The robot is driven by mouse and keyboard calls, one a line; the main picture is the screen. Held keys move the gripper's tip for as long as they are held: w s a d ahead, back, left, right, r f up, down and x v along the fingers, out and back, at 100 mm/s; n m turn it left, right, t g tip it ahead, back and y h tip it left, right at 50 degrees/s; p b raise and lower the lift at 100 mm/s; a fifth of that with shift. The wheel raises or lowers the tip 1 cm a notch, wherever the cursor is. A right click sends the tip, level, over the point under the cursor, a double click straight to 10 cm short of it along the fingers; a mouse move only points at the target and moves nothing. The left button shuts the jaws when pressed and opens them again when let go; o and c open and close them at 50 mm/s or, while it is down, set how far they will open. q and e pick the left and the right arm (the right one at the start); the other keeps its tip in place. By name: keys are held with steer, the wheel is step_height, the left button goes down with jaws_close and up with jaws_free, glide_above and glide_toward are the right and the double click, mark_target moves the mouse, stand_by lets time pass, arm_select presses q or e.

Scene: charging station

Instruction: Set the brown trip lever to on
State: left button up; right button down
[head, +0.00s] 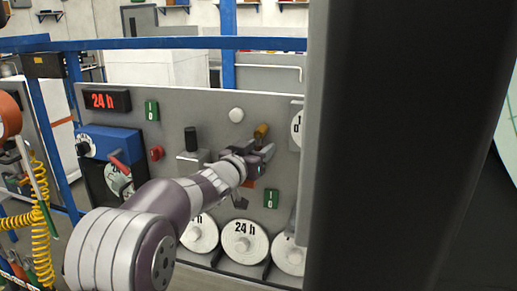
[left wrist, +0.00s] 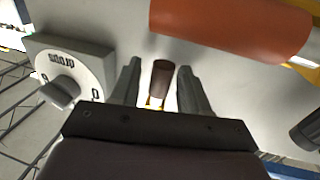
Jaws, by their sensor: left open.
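The brown trip lever (head: 261,131) stands out from the grey panel (head: 218,112), just above my left gripper in the head view. In the left wrist view the lever (left wrist: 160,77) shows as a dark brown handle with yellow at its base, between the two fingers and with a gap to each. My left gripper (head: 262,154) is open at the panel; its fingers also show in the left wrist view (left wrist: 158,68). The lever's lower part is hidden in the head view. I cannot tell its setting. My right gripper is not in view.
An orange handle (left wrist: 230,28) lies close to the fingers. A round dial (left wrist: 72,80) on a grey box is beside them. The panel also carries a black knob (head: 191,138), a white button (head: 236,115), and a red lever (head: 120,162) on a blue box. A dark post (head: 410,150) blocks the right.

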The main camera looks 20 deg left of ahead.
arm_select(q)
jaws_close()
